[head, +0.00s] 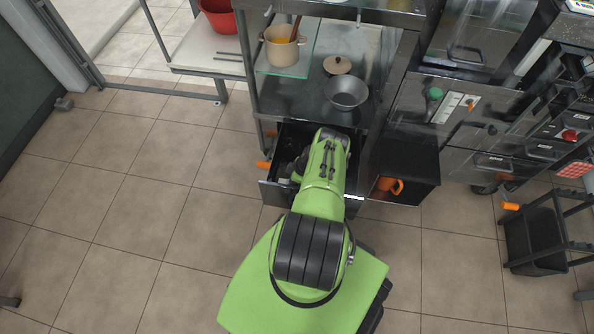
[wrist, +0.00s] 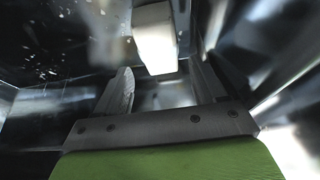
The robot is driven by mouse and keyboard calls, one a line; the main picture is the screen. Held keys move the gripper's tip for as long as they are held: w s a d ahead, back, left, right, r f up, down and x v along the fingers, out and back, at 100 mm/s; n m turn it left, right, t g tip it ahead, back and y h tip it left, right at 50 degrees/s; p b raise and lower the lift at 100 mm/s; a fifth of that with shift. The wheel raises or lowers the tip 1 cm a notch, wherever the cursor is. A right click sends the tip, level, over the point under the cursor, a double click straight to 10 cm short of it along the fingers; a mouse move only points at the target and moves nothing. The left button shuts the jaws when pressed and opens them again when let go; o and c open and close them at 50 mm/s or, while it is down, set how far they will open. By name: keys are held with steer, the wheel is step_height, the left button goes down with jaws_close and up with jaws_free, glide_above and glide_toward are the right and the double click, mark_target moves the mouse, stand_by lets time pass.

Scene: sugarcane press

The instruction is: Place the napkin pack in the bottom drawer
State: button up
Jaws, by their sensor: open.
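A white block-like pack, which looks like the napkin pack (wrist: 155,40), is just beyond my fingertips in the wrist view. My gripper (wrist: 162,72) is open, with one finger on each side of the pack's near end. I cannot tell whether either finger touches it. Dark, shiny metal walls surround both. In the head view my arm reaches down into an open drawer (head: 272,193) low under the steel shelf unit. My arm hides the gripper and the pack there.
A black cart (head: 537,240) stands far right. The left floor is clear.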

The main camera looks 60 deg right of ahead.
steer(key=p+v, duration=0.3)
steer(key=v, duration=0.6)
steer(key=w+r, duration=0.6)
steer(key=r, duration=0.5)
steer(key=w+r, duration=0.6)
steer(key=r, duration=0.5)
steer(key=w+a+r+h, duration=0.1)
steer(key=w+a+r, duration=0.1)
steer(key=a+r, duration=0.6)
steer(key=w+a+r+h, duration=0.15)
steer(key=a+r, duration=0.25)
steer(key=r, duration=0.8)
steer(key=s+a+r+m, duration=0.1)
steer(key=s+a+r, duration=0.3)
steer(key=a+r, duration=0.3)
steer(key=s+a+r+m, duration=0.1)
steer(key=s+a+r, duration=0.2)
steer(key=a+r, duration=0.35)
steer(key=s+a+r+m, duration=0.1)
steer(key=s+a, duration=0.3)
steer(key=s, duration=0.4)
steer(key=s+a+r+m+t, duration=0.1)
steer(key=s+a, duration=0.3)
steer(key=s, duration=0.4)
steer(key=shift+r+m+t+y, duration=0.3)
steer(key=shift+r+y, duration=0.05)
steer(key=shift+r, duration=0.15)
